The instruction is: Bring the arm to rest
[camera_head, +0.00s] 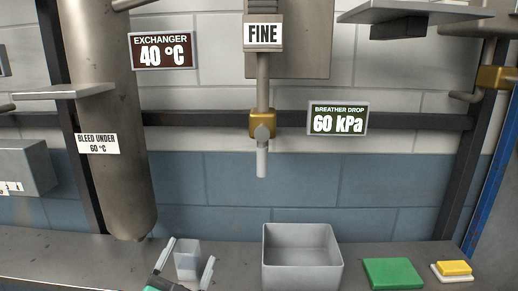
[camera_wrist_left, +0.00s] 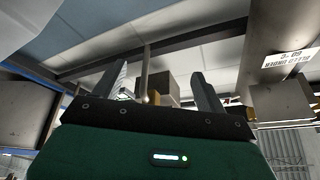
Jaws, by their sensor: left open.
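My left gripper (camera_head: 187,266) shows at the bottom of the head view, its two fingers spread apart. A small translucent cup (camera_head: 187,260) stands on the counter and appears between or just behind the fingers; I cannot tell the exact depth. In the left wrist view my left gripper (camera_wrist_left: 156,90) has its fingers wide apart with nothing held between them. That view looks upward, past the fingers, at the wall and fittings. My right gripper is in neither view.
A grey open bin (camera_head: 302,276) stands on the counter (camera_head: 80,262) right of the gripper. A green block (camera_head: 392,273) and a yellow block on a white base (camera_head: 454,268) lie further right. A large metal cylinder (camera_head: 110,110) and a brass-valved pipe (camera_head: 262,123) hang above.

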